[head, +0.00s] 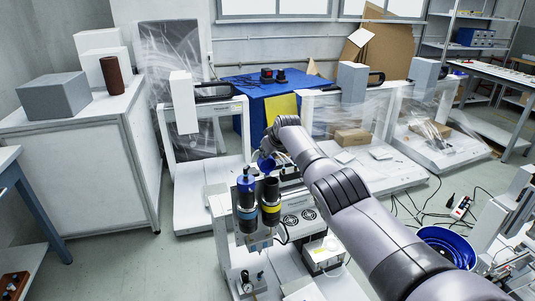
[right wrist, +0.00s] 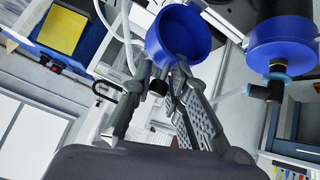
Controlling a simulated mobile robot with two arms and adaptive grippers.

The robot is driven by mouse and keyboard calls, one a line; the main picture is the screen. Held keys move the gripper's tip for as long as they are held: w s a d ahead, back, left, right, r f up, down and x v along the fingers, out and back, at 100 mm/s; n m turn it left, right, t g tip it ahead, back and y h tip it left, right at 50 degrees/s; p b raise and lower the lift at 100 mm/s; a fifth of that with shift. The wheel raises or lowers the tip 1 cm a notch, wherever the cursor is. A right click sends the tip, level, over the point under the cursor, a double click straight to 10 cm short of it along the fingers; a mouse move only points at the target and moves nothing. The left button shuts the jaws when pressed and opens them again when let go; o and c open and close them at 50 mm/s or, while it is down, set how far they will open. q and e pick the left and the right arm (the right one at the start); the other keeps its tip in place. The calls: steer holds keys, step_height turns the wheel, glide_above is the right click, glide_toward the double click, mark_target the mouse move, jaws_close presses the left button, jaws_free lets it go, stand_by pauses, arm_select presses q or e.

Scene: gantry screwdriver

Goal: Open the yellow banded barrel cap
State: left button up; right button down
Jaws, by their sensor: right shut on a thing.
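My right gripper (head: 266,152) is shut on the cap. In the right wrist view, the cap (right wrist: 178,35) is a hollow blue cup at the fingertips (right wrist: 168,80). A second barrel (head: 246,205) with a blue cap stands just left of it; its capped end (right wrist: 283,45) shows in the right wrist view. My left gripper is not in view.
A blue bin (head: 447,240) sits on the floor at right. White cabinets (head: 75,145) stand at left. My right arm covers much of the lower right.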

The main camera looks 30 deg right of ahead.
steer(key=shift+w+r, duration=0.55)
steer(key=shift+w, duration=0.05)
steer(key=c, duration=2)
jaws_free()
steer(key=shift+o, duration=1.2)
steer(key=shift+w+a+f, duration=0.1)
steer(key=shift+a+f, duration=0.05)
steer(key=shift+o, duration=0.8)
steer(key=shift+f, duration=0.2)
steer(key=shift+s+r, duration=0.45)
steer(key=shift+s, duration=0.15)
steer(key=v, duration=1)
steer(key=shift+s+r, duration=0.2)
steer(key=shift+s, duration=0.05)
